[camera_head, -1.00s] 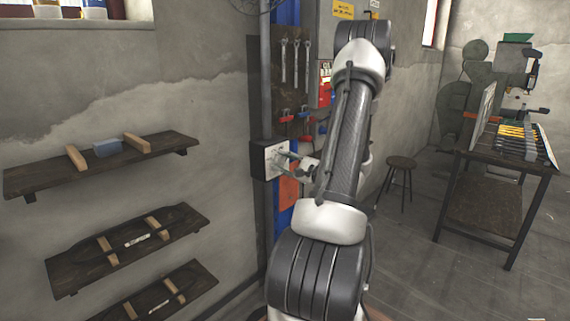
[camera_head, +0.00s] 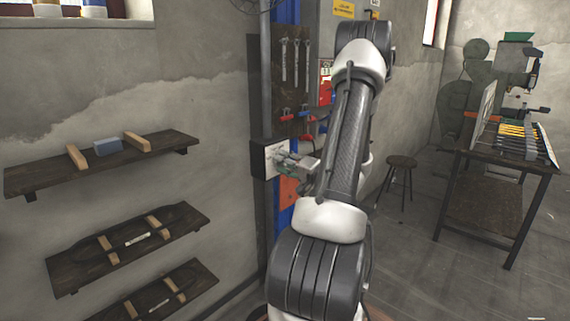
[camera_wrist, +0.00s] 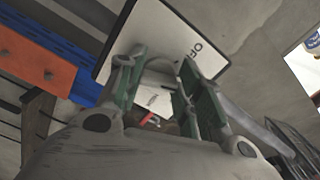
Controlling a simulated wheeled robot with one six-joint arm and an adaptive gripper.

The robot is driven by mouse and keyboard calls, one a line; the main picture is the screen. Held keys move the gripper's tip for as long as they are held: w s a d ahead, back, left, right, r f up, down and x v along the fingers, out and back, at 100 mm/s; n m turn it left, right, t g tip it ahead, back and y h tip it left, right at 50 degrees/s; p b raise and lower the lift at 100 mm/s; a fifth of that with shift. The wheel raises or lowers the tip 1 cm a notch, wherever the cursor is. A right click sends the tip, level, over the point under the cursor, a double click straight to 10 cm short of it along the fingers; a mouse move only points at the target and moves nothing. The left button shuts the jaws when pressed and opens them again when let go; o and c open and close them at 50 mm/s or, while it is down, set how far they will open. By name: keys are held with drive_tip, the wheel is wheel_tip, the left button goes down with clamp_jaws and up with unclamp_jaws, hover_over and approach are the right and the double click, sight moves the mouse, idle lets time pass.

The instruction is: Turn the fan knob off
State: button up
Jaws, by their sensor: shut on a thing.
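The fan switch box (camera_head: 259,159) is a dark box with a pale front plate, fixed at the grey post by the wall. In the wrist view its white plate (camera_wrist: 150,32) has dark edges and carries the lettering "OFF", seen at a slant. My gripper (camera_head: 287,162) is at the plate, with its green-lined fingers shut on the fan knob (camera_wrist: 156,100). The knob is partly hidden between the fingers, and a small red mark shows near it. I cannot read which way the knob points.
A tool board (camera_head: 292,75) with wrenches and clamps hangs just behind the box. Wooden shelves (camera_head: 95,165) with small blocks line the wall at left. A stool (camera_head: 401,165) and a workbench (camera_head: 495,160) stand at right. The floor between is clear.

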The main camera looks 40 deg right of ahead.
drive_tip(key=shift+f+n, duration=0.15)
drive_tip(key=shift+n, duration=2.25)
drive_tip(key=shift+f+n, duration=0.1)
drive_tip(key=shift+n, duration=2.3)
drive_tip(key=o, duration=1)
drive_tip(key=shift+d, duration=0.1)
drive_tip(key=shift+s, duration=0.15)
drive_tip(key=s, duration=0.8)
drive_tip(key=s+d, duration=0.1)
drive_tip(key=s, duration=0.2)
drive_tip(key=shift+s, duration=0.4)
